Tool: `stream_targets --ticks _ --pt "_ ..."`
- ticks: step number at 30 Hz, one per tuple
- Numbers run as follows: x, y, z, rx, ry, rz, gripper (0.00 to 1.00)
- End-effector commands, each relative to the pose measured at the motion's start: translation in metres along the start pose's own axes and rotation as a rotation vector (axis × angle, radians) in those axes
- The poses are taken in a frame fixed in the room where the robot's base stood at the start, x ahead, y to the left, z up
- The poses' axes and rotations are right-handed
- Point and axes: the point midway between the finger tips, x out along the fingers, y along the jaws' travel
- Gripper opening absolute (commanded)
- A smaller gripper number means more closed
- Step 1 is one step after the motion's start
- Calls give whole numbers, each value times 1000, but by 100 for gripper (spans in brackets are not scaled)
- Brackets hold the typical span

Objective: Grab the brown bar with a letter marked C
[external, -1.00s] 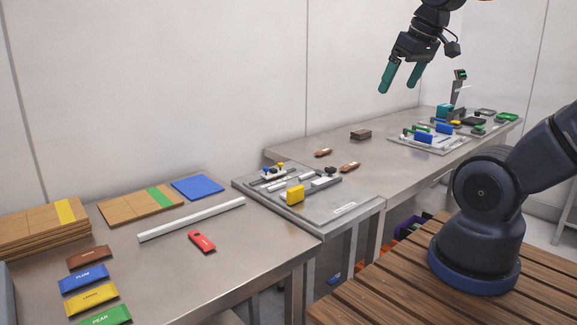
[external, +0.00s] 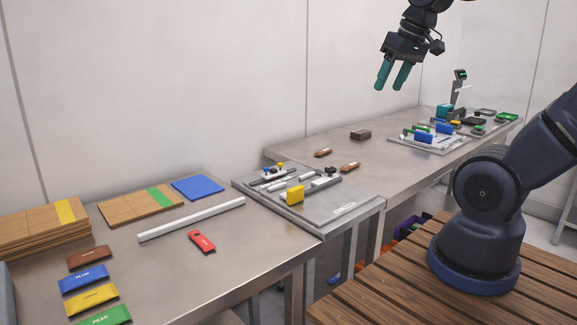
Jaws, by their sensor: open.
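Several brown items lie on the tables, and I cannot read a letter C on any of them. Two small brown bars lie on the far table, one further left (external: 323,152) and one nearer and to the right (external: 350,167). A darker brown block (external: 361,134) lies behind them. A flat brown packet (external: 88,257) with unreadable light print lies on the near table at left. My gripper (external: 389,88) is open and empty, its teal fingers pointing down in the air, high above the far table and apart from everything.
A grey fixture board (external: 345,215) with a yellow block stands between the tables. A white rod (external: 191,219), a red tool (external: 202,242) and blue, yellow and green packets lie on the near table. Another crowded board (external: 430,146) is at the far right. Bare tabletop surrounds the small brown bars.

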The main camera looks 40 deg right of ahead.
Motion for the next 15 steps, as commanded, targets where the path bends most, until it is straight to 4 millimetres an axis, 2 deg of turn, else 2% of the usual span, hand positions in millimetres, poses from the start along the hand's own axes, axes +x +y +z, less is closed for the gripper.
stream_targets --ticks 3,15 --pt "17 5 -23 87 -40 -32 55" --pt "85 30 -88 398 -151 -61 55"
